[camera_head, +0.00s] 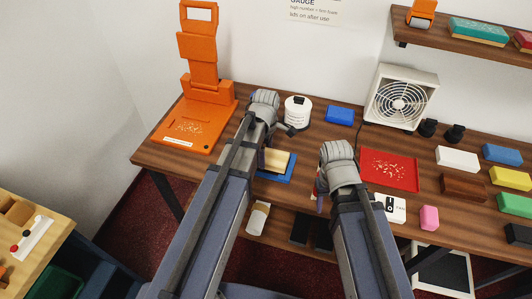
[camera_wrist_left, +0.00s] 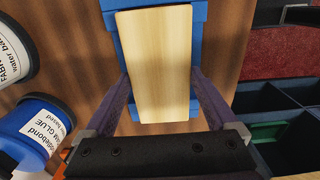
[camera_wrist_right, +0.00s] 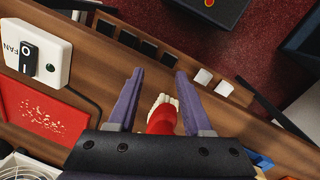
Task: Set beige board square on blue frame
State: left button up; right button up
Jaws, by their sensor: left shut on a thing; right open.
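The beige board (camera_wrist_left: 154,65) lies lengthwise between the fingers of my left gripper (camera_wrist_left: 158,88), which is shut on it. The blue frame (camera_wrist_left: 199,12) shows beneath the board, past its far end and along its sides. The board looks nearly in line with the frame; whether it touches it I cannot tell. In the head view my left arm partly covers the board (camera_head: 277,161) and the frame (camera_head: 290,174). My right gripper (camera_wrist_right: 152,88) is open, above the table's front part, with a red and white item (camera_wrist_right: 162,114) below, between its fingers.
Glue containers (camera_wrist_left: 40,128) stand close beside the left gripper. An orange press-like stand (camera_head: 199,112) is at the back left. A red tray (camera_head: 390,170), a fan (camera_head: 401,97) and a white switch box (camera_head: 393,208) are to the right. The table's front edge is near both grippers.

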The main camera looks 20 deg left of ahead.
pick_arm(q)
jog(key=shift+f+b, duration=0.6)
dwell(1.2)
jog(key=o, duration=1.2)
jog(key=shift+r, duration=0.1)
notch_tip(320, 180, up, 8)
jog(key=p, duration=0.8)
jog(key=shift+f, duration=0.2)
